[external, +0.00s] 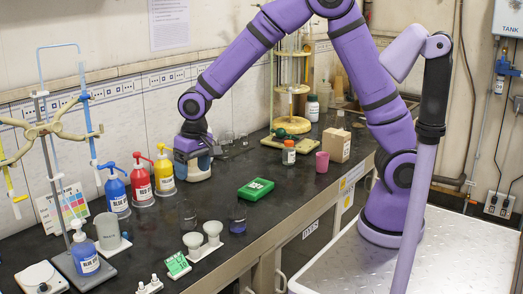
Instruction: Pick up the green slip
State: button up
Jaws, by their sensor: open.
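A small green card (177,264) with white print stands tilted at the near edge of the bench, beside a white stand with two cups. It looks like the green slip. A thicker green block (255,189) with a white label lies flat on the bench further back. My gripper (238,146) is open above the back part of the bench, behind the green block and well away from the green card. Its dark fingers are small here, and I see nothing held between them.
Blue, red (140,181) and yellow pump bottles stand along the wall. A pink cup (322,162) stands right.

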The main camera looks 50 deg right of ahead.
jog(key=g, duration=0.1)
send_over(177, 263)
notch_tip(177, 263, down, 14)
jog(key=shift+h, duration=0.3)
notch_tip(177, 263, down, 11)
jog(key=shift+r, duration=0.2)
jog(key=c, duration=0.6)
